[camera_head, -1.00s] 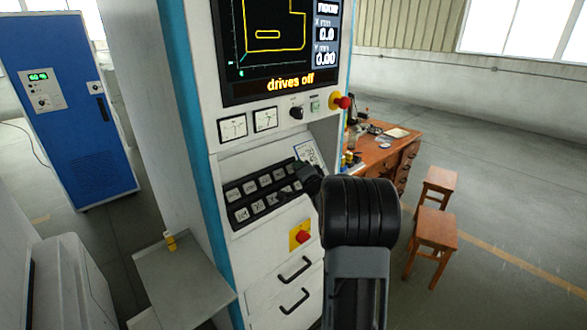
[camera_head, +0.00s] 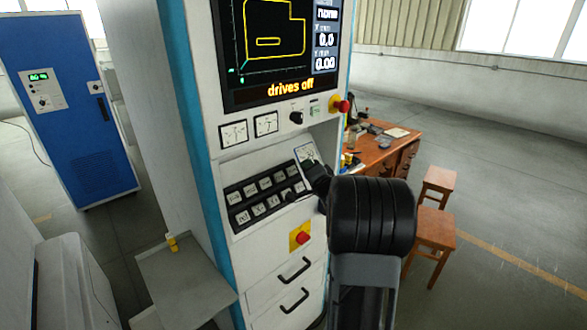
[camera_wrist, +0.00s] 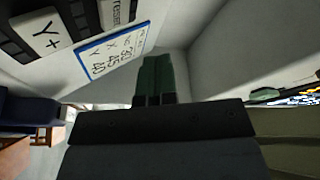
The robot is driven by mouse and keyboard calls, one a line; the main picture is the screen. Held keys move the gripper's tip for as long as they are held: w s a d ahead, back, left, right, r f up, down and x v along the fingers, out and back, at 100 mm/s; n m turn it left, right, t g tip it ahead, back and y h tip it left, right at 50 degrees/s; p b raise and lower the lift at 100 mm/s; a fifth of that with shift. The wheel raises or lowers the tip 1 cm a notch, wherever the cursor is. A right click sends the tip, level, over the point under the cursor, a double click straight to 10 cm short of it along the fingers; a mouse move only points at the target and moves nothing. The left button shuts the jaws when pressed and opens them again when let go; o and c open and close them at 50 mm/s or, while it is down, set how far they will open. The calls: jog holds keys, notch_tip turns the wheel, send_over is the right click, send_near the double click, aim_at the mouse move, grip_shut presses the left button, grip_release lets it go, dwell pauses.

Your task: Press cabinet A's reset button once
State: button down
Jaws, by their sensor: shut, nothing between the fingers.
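A white control cabinet (camera_head: 205,170) with a teal edge fills the middle of the head view. Its screen (camera_head: 280,50) reads "drives off". Below the screen are two dial meters, a black knob (camera_head: 296,118), a small green-marked part (camera_head: 315,110) and a red emergency stop (camera_head: 341,105).
A blue cabinet (camera_head: 75,130) with a green readout stands at the left. A red knob on a yellow plate (camera_head: 300,236) sits above two drawer handles. A grey side shelf (camera_head: 185,285) is at lower left. A wooden desk (camera_head: 380,160) and stools (camera_head: 432,232) stand right; floor beyond is open.

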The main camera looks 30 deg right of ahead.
jog(key=shift+s+d+r, duration=0.1)
jog(key=shift+s+r, duration=0.35)
jog(key=shift+s, duration=0.15)
dwell(0.5)
jog(key=s+d+f+n+g+h, duration=0.1)
jog(key=s+f+n+g+h, duration=0.25)
jog(key=s+f+g, duration=0.55)
jog(key=s+a+r+n+g+y, duration=0.1)
jog(key=s+a+n+y, duration=0.1)
jog(key=a, duration=0.7)
jog(key=s+a+r+n+g+y, duration=0.1)
jog(key=s+a+n+g+y, duration=0.1)
jog(key=s+a+n, duration=0.3)
jog(key=s+a+r+n+g+y, duration=0.1)
jog(key=s+a+n+g+y, duration=0.1)
jog(key=s+a, duration=0.5)
jog(key=shift+s+a+r+n, duration=0.25)
jog(key=shift+a+n, duration=0.6)
jog(key=shift+a, duration=2.55)
